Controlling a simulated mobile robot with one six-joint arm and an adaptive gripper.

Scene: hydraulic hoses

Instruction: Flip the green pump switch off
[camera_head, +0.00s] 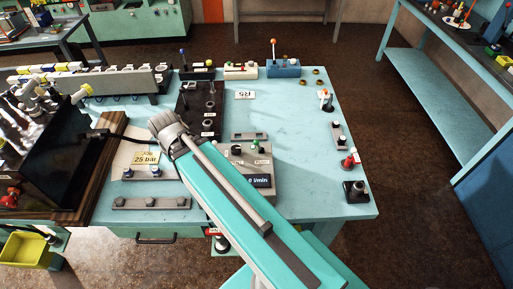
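The green pump switch (259,146) stands on a grey control box (230,178) on the light blue table, near the middle of the view. A small label that seems to read PUMP is in front of it, and a dark display on the box shows l/min. My teal arm (250,220) reaches in from the bottom and passes over the left part of this box. It ends in a grey ribbed joint (168,128) left of the switch. I cannot make out my gripper's fingers. The arm hides part of the box.
A black manifold block (198,108) stands behind the box. A sign reading 25 bar (147,158) and a dark hose line (122,138) are at left. A blue unit with an orange-tipped lever (284,68) stands at the back.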

